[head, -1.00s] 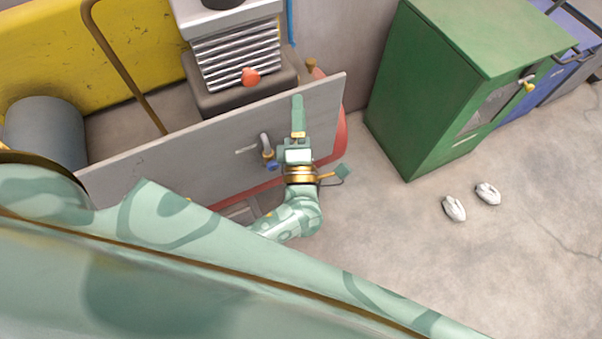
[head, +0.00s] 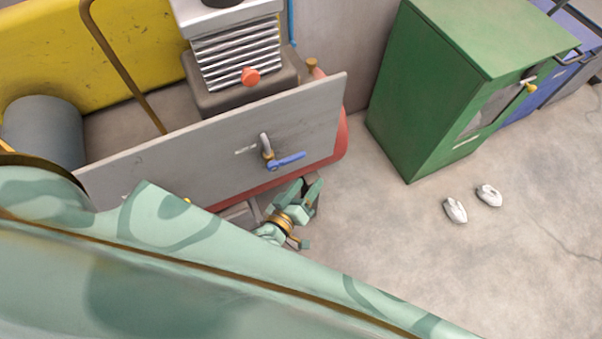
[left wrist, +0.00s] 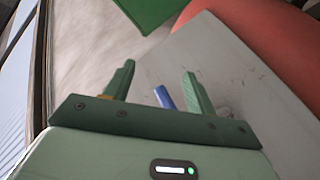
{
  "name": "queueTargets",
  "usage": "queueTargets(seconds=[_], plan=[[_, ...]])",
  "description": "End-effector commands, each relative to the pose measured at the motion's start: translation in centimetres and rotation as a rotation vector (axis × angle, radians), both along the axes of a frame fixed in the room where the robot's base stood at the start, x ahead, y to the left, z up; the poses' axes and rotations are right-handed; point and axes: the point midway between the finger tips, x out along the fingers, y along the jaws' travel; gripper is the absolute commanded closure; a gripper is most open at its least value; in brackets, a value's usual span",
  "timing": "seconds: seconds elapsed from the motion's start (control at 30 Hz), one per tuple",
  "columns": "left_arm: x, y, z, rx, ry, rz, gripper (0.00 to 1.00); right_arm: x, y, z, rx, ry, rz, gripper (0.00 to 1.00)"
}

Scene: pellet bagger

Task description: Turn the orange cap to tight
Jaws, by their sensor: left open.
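The orange cap (head: 250,76) is a small round knob at the lower front of the ribbed grey block, behind the upright grey panel. My left gripper (head: 310,190) is low in front of the panel, near its lower right edge, well apart from the cap. I cannot make out the cap in the left wrist view. My right gripper is in neither view.
The grey panel (head: 200,150) stands between my gripper and the cap. A blue lever (head: 287,161) sticks out from its front and shows in the left wrist view (left wrist: 164,97). A green cabinet (head: 425,105) stands right. Two white objects (head: 455,210) lie on open floor.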

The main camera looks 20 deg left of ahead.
Motion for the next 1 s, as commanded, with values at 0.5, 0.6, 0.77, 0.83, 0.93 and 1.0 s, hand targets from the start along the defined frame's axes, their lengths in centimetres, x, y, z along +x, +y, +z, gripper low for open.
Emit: queueTargets(seconds=[0.5, 0.6, 0.77, 0.83, 0.93, 1.0], plan=[[-2.2, 0.2, -3.9, 0.108, 0.115, -0.064, 0.44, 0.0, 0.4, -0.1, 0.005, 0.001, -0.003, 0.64], [-2.2, 0.2, -3.9, 0.108, 0.114, -0.063, 0.44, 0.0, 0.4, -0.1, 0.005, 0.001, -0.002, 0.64], [-1.1, -2.1, -2.9, 0.075, 0.076, -0.086, 0.43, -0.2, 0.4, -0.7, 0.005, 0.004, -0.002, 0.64], [0.6, -4.9, 0.8, -0.021, -0.017, -0.087, 0.43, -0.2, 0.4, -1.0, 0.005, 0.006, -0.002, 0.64], [3.0, -7.7, 10.9, -0.414, -0.27, 0.011, 0.43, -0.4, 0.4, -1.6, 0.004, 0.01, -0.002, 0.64], [3.0, -7.1, 18.5, -0.839, -0.463, 0.12, 0.43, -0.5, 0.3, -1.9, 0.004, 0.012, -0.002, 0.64]])
